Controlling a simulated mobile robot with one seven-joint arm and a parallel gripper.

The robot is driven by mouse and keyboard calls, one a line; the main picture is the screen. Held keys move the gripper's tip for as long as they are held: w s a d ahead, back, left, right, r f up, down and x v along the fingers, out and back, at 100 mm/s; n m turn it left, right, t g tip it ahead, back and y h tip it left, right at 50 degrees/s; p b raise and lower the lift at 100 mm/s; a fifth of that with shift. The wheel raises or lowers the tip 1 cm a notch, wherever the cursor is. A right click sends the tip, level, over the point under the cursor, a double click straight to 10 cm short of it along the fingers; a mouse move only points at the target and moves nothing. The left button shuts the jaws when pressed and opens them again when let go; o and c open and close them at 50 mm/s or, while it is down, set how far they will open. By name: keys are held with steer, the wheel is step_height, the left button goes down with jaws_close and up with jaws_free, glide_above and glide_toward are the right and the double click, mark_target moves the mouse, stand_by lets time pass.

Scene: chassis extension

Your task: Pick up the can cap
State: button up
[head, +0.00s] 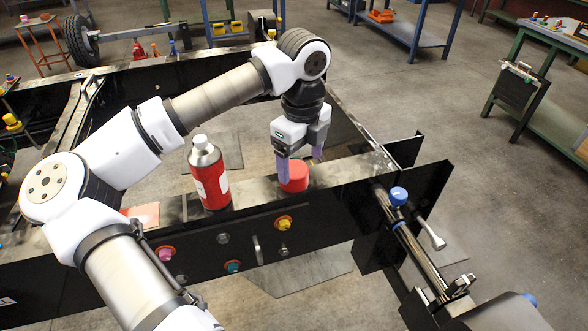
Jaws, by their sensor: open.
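The can cap (294,178) looks like a short red cylinder. It sits on the flat top of the black chassis beam (340,168), in the middle of the head view. My gripper (299,163) points down right over the cap, with its purple fingertips apart. The left finger overlaps the cap's left side in the picture, and the right finger is at its right, behind it. I cannot tell whether either finger touches it.
A flat orange-pink piece (145,214) lies on the beam left of the can. Colored knobs, such as a yellow one (284,224), stick out of the beam's front face. A blue-knobbed clamp (398,196) stands at the right. Beyond it is open floor.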

mark_target(299, 171)
steer(key=shift+a+f+p, duration=0.1)
steer(key=shift+f+p, duration=0.65)
steer(key=shift+f, duration=1.4)
steer(key=c, duration=1.1)
steer(key=shift+r, duration=0.15)
